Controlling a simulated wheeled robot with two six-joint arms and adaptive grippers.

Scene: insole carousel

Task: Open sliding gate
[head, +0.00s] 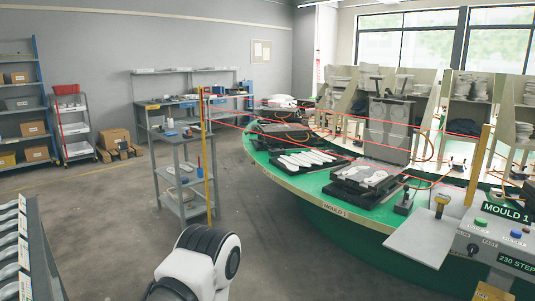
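I cannot pick out a sliding gate with certainty. A yellow post (208,160) stands at the left of the round green table, and a second yellow post (478,165) stands at its right. Thin red lines (335,158) run between these posts across the front of the table; whether they are bars, cords or beams is unclear. A white and black link of my own arm shows at the bottom centre. No gripper fingers are in view.
The round green table (330,212) carries moulds and white insoles (305,159). A control box (490,245) with buttons stands at the right, beside a light plate (425,238). A grey shelf cart (183,175) stands left of the table. Grey floor (95,215) lies open at left.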

